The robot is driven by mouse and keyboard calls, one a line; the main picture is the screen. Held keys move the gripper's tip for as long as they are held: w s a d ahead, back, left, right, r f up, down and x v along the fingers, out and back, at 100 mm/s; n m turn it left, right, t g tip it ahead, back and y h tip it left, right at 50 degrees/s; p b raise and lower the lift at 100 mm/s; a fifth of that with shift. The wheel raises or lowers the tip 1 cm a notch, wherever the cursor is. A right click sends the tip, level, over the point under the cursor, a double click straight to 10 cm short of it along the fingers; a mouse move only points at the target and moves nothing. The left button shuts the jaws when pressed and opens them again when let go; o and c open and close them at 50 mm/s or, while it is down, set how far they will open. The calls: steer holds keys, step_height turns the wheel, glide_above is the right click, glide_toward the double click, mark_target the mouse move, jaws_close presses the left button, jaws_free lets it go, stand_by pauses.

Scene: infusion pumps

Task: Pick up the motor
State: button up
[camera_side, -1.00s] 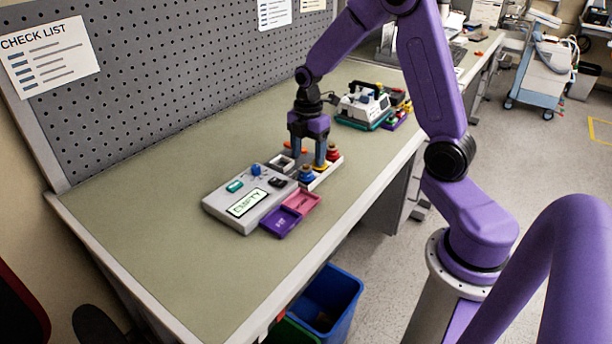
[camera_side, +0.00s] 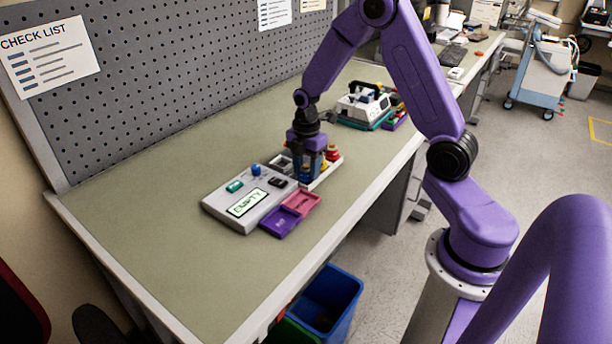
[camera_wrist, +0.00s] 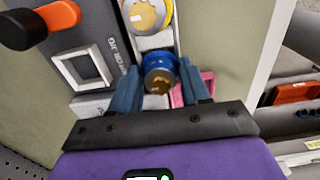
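A blue motor with a brass toothed top (camera_wrist: 158,80) stands upright in the light jig in the wrist view. My gripper (camera_wrist: 158,70) is lowered over it, with one finger on each side. The fingers look open, with narrow gaps beside the motor; contact is not clear. A yellow-rimmed motor (camera_wrist: 146,15) stands just beyond it in the same row. In the side view my gripper (camera_side: 308,178) is down at the near end of the jig (camera_side: 334,163) and mostly hides the blue motor. A red-and-yellow motor (camera_side: 332,153) shows right of the fingers.
A grey pump unit (camera_side: 222,203) reading EMPTY is left of my gripper, with pink (camera_side: 303,202) and purple (camera_side: 280,222) trays in front. An assembled pump (camera_side: 360,103) stands farther back. A grey square socket (camera_wrist: 84,68) and an orange-black part (camera_wrist: 58,15) are beside the motors.

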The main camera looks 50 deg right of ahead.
steer(key=shift+r, duration=0.2)
steer(key=shift+r, duration=0.2)
steer(key=r, duration=0.3)
steer(key=shift+s, duration=0.2)
steer(key=s+a+r, duration=0.3)
steer(key=s+r, duration=0.6)
steer(key=s, duration=0.4)
glide_above(307, 166)
steer(key=s+a, duration=0.2)
steer(key=w+d+f, duration=0.2)
steer(key=w, duration=0.4)
steer(key=w+d+f, duration=0.2)
steer(key=w+f, duration=0.1)
steer(key=w, duration=0.3)
steer(key=shift+s+a+f, duration=0.1)
steer(key=shift+a+f, duration=0.05)
steer(key=shift+f, duration=2.1)
steer(key=shift+f, duration=0.65)
